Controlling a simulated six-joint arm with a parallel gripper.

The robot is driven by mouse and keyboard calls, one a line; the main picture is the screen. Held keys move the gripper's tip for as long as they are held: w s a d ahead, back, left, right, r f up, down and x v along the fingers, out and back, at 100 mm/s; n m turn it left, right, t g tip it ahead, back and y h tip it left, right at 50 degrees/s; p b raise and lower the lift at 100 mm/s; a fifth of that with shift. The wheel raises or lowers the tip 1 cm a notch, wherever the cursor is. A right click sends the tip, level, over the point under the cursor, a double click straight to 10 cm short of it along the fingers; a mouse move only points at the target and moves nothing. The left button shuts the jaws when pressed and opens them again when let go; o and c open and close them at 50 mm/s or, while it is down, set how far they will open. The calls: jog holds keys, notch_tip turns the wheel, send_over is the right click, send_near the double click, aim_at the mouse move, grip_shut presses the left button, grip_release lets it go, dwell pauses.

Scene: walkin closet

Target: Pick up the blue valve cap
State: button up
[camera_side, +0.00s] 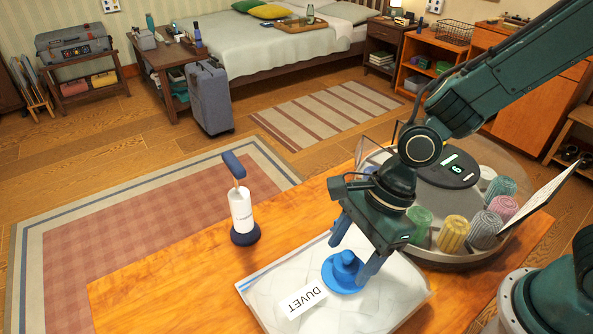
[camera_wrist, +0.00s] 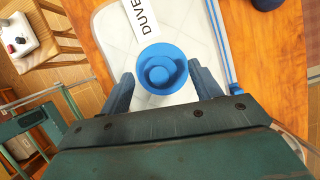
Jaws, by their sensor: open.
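The blue valve cap (camera_side: 343,272) is a round, stepped disc with a raised knob. It sits on a clear-and-white storage bag (camera_side: 262,285) labelled "DUVET" on the wooden table. In the wrist view the cap (camera_wrist: 162,69) lies just beyond and between the fingertips. My gripper (camera_side: 355,245) points down over the cap with one finger on each side. In the wrist view my gripper (camera_wrist: 163,82) is open, and nothing is held. In the side view the right finger partly overlaps the cap's edge; I cannot tell whether it touches.
A white hand pump (camera_side: 241,210) with a blue handle and base stands on the table (camera_side: 150,285) left of the bag. A round tray (camera_side: 452,262) with rolled coloured cloths and a dark display unit (camera_side: 447,168) stands behind right. The table's left part is clear.

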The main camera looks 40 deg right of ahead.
jog(key=shift+x, duration=0.95)
jog(key=c, duration=1)
